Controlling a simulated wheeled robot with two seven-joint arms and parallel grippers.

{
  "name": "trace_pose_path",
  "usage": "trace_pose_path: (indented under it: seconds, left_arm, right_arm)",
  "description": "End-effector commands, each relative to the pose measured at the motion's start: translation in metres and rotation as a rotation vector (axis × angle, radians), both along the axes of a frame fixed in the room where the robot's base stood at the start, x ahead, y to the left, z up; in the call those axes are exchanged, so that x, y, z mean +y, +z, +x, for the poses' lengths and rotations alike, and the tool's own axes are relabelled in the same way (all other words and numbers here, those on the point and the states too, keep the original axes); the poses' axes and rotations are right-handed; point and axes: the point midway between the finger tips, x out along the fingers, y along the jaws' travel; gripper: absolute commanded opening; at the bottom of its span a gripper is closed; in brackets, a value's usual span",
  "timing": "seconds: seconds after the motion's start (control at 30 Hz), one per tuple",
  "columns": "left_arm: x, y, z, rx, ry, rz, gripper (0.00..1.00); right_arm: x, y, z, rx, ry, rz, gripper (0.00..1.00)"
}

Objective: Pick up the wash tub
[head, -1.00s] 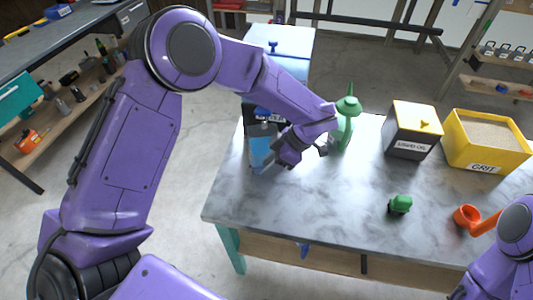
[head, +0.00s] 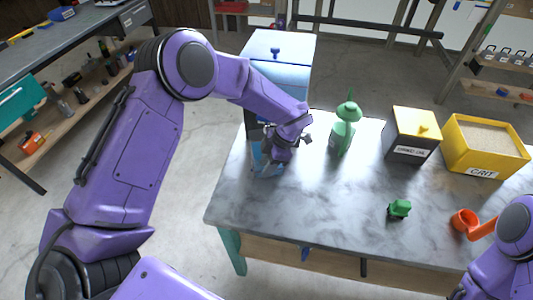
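A small light-blue container (head: 260,166), which looks like the wash tub, stands at the left end of the marble-topped table (head: 300,200). My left gripper (head: 272,150) is over it and hides much of it in the head view. The fingers are small and dark against the arm, so I cannot tell whether they are open or shut, or whether they touch the tub. My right arm shows at the lower right edge, but its gripper is outside the picture.
A green bottle (head: 342,135), a grey box with yellow lid (head: 410,140), a yellow GRIT bin (head: 484,172), a small green object (head: 399,209) and an orange scoop (head: 465,220) stand rightward. The table's front middle is clear.

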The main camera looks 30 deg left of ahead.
Motion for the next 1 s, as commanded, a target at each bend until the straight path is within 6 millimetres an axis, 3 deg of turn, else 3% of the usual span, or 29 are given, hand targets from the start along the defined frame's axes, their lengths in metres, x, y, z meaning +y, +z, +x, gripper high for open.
trace_pose_path:
  seconds: [0.1,0.2,1.0]
  left_arm:
    - [-0.0001,-0.0001,0.0001,0.000,0.000,0.000,0.32]
    - [-0.0001,0.0001,0.0001,0.000,-0.001,0.000,0.00]
    - [0.0000,0.0007,0.0005,-0.001,-0.001,0.001,0.00]
  right_arm:
    - [0.0000,-0.0005,0.0000,0.000,0.000,0.000,0.43]
    - [0.0000,-0.0005,0.0000,0.000,0.000,0.000,0.43]
    - [0.0000,-0.0004,0.0000,0.000,0.000,0.000,0.43]
